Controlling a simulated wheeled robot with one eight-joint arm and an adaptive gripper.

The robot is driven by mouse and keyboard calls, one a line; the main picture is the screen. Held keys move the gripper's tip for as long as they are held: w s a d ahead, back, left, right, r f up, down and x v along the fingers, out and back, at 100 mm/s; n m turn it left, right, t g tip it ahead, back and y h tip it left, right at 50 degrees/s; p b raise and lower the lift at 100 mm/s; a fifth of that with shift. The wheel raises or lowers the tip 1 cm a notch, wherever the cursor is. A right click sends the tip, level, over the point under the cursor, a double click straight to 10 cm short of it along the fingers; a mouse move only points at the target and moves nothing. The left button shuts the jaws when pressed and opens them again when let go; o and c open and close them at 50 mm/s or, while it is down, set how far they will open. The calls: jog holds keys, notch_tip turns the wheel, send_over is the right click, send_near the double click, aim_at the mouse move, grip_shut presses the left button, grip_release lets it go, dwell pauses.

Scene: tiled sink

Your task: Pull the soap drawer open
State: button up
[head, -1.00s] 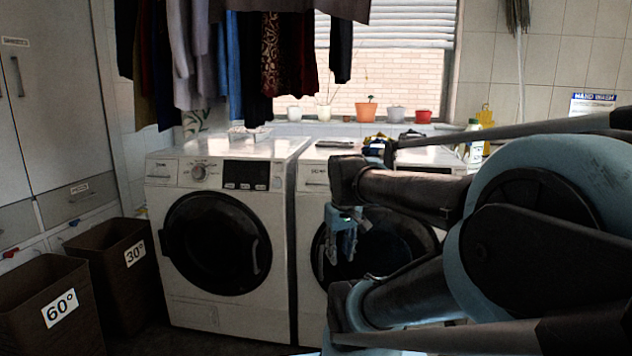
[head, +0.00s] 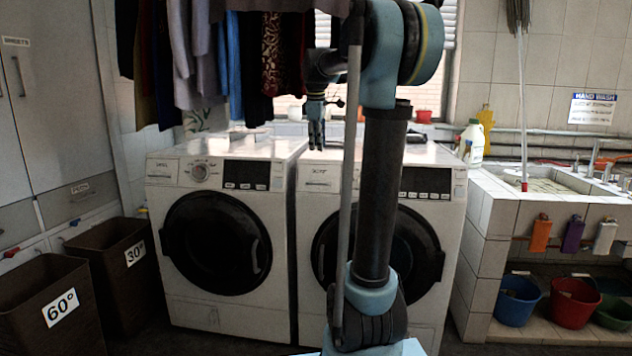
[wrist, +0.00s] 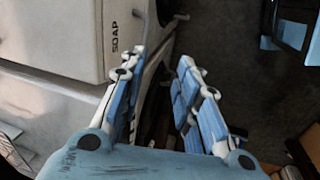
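The soap drawer (head: 318,178) is the pale panel at the upper left of the right washing machine (head: 310,240). It looks flush with the machine front in the head view. In the wrist view the drawer front (wrist: 112,70) carries the word SOAP, with a thin grey bar handle (wrist: 141,22) beside the label. My gripper (head: 316,147) points down near the top front edge of that machine, just above the drawer in the picture. In the wrist view my gripper (wrist: 163,60) is open and empty, its left fingertip close to the drawer front. I cannot tell whether it touches.
The left washing machine (head: 215,240) stands alongside. Clothes (head: 270,50) hang above. Two brown laundry bins (head: 110,260) stand at the left. A tiled sink (head: 545,180) is at the right, with buckets (head: 575,300) below. My arm hides part of the right machine.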

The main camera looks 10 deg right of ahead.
jog(key=w+r, duration=0.1)
jog(key=w, duration=0.2)
jog(key=n, duration=0.1)
send_near(317, 183)
jog(key=x, duration=0.7)
jog(key=shift+w+f, duration=0.3)
grip_shut()
